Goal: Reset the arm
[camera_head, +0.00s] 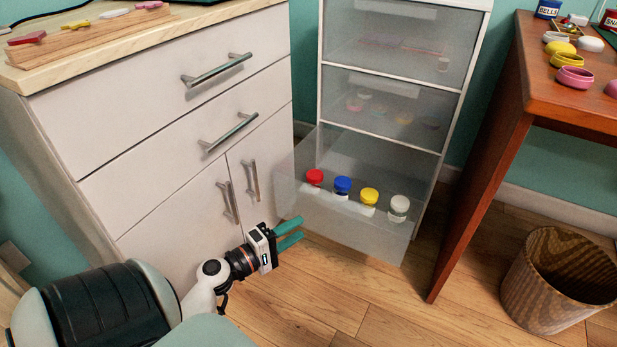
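My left arm comes in from the lower left. Its gripper (290,234) has two teal fingers pointing right, with a narrow gap between them and nothing seen in it. It is just left of and below the front corner of the pulled-out bottom drawer (345,228), in front of the white cabinet doors. Whether the fingers touch the drawer is hard to tell. My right gripper is not in view.
The clear drawer holds jars with red (315,176), blue (343,184), yellow (369,195) and white (399,203) lids. A white cabinet (160,110) stands left. A brown table (490,150) and woven basket (555,285) stand right. Wooden floor lies between.

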